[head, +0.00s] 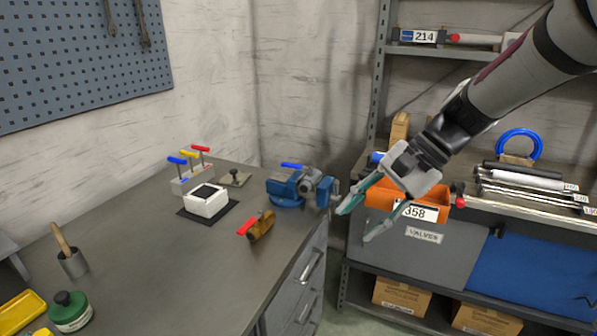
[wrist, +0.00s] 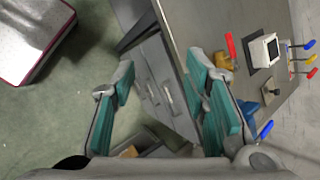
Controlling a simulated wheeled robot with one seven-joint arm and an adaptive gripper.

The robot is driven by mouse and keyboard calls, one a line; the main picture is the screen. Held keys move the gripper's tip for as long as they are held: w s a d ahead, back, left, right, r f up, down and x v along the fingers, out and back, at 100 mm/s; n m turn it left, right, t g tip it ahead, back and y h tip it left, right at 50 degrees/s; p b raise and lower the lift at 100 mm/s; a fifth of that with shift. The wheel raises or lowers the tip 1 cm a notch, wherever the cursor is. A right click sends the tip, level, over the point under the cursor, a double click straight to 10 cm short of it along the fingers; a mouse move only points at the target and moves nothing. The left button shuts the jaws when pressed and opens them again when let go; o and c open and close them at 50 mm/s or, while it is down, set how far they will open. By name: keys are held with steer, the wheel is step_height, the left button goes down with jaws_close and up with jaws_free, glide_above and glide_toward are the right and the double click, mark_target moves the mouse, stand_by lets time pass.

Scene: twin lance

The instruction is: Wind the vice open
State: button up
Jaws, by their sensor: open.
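The blue vice (head: 287,187) stands at the far right corner of the workbench (head: 160,270) in the head view. Its grey screw end and front jaw (head: 325,190) point right, past the bench edge. A blue bar lies on top of it. My gripper (head: 358,222) is open and empty, its teal-padded fingers spread, in the air just right of the vice and apart from it. In the wrist view my gripper (wrist: 160,68) also shows open. There the right finger hides most of the vice, and a blue part (wrist: 265,129) shows beside it.
A brass valve with a red lever (head: 260,226) sits in front of the vice. A white block (head: 206,201) on a black mat and T-handled tools (head: 190,165) stand to its left. An orange bin (head: 380,197) and shelving (head: 375,90) are close behind my gripper.

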steer(key=w+d+f+m+t+y+b, duration=0.1)
steer(key=w+d+f+m+y+b, duration=0.1)
steer(key=w+f+m, duration=0.3)
steer(key=w+d+f+t+y+b, duration=0.1)
steer(key=w+d+f+y, duration=0.2)
steer(key=w, duration=0.4)
steer(key=m+t+y+b, duration=0.3)
steer(key=m+t+b, duration=0.1)
steer(key=m+t, duration=0.35)
glide_toward(335, 198)
steer(key=w+x, duration=0.1)
steer(key=x, duration=0.7)
steer(key=shift+d+f+g, duration=0.15)
steer(key=shift+f+g, duration=0.1)
steer(key=shift+g, duration=0.2)
steer(key=shift+w+m, duration=0.1)
steer(key=shift+m, duration=0.15)
jaws_close()
